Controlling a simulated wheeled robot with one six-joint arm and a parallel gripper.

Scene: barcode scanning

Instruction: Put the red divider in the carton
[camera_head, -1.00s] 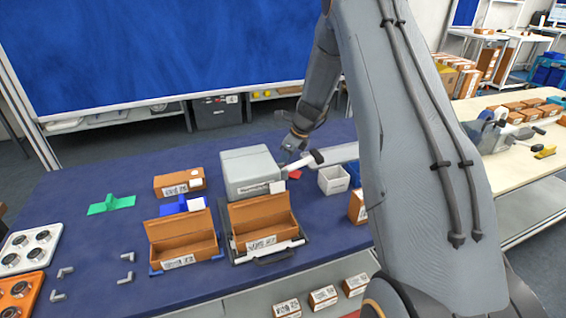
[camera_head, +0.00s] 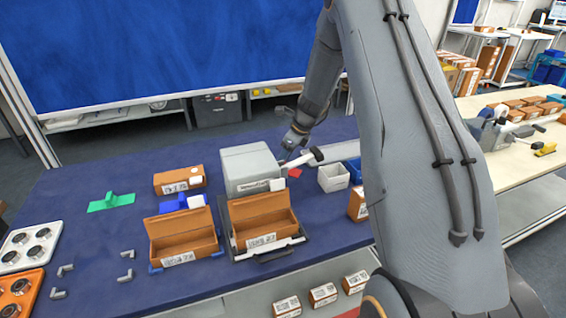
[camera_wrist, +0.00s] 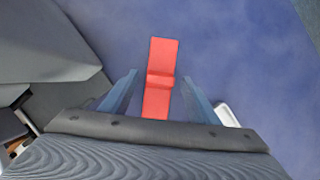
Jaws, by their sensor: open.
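The red divider (camera_wrist: 160,77) lies on the blue table in the wrist view, a flat strip with a raised rib across its middle. A small part of it (camera_head: 294,172) shows in the head view beside the grey box. My gripper (camera_wrist: 160,92) is open above it, one finger on each side of the divider and nothing held. Two open brown cartons stand at the table front: a left one (camera_head: 184,247) and a right one (camera_head: 262,230), the latter on a black-and-white stand.
The grey box (camera_head: 250,170) stands close left of the divider. A white bin (camera_head: 333,178) is to its right. A green divider (camera_head: 111,203), a blue divider (camera_head: 182,203) and a closed brown box (camera_head: 179,181) lie to the left.

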